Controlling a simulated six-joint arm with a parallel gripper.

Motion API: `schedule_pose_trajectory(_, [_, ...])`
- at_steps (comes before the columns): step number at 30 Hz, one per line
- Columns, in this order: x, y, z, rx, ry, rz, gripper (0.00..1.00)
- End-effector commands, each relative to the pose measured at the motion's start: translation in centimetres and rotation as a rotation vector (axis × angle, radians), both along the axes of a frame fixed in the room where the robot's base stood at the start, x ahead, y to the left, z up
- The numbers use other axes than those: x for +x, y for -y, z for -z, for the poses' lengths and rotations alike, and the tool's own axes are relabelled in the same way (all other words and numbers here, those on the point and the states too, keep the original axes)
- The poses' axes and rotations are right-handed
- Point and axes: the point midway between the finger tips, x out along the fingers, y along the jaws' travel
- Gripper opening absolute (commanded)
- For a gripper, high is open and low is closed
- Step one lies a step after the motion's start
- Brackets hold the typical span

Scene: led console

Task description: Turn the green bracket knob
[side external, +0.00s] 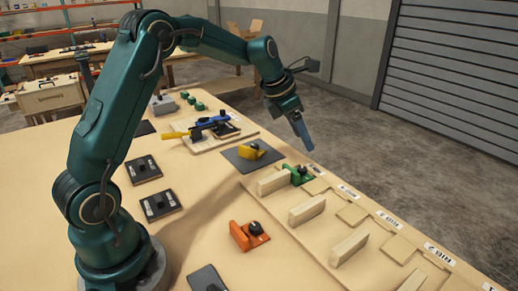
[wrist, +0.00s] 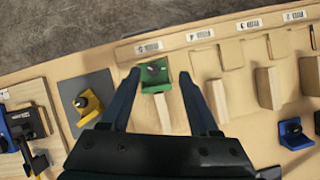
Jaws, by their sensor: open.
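The green bracket (side external: 298,175) with a dark knob stands at the far end of the wooden slotted board, beside an upright wooden block (side external: 272,182). In the wrist view the green bracket (wrist: 155,86) shows between my two fingertips, with its dark knob (wrist: 153,69) on its face. My gripper (side external: 303,130) is above the board, pointing down and apart from the bracket in the side view. It also shows in the wrist view (wrist: 158,74), with its fingers spread and nothing between them touching.
A yellow bracket (side external: 250,152) sits on a dark mat (side external: 232,160), and an orange bracket (side external: 246,236) lies nearer on the table. Upright wooden blocks (side external: 307,209) line the board. A blue bracket (wrist: 293,132) shows right in the wrist view. Blue and yellow tools (side external: 205,128) lie behind.

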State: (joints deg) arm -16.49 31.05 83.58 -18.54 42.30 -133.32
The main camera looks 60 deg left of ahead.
Motion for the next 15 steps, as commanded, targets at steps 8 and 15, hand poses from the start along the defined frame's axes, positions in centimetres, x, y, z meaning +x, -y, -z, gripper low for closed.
schedule_pose_trajectory(8, [-1.9, 2.4, -4.6, 0.073, 0.078, 0.119, 0.62])
schedule_pose_trajectory(15, [-4.5, 4.2, -7.4, 0.183, 0.129, 0.300, 0.62])
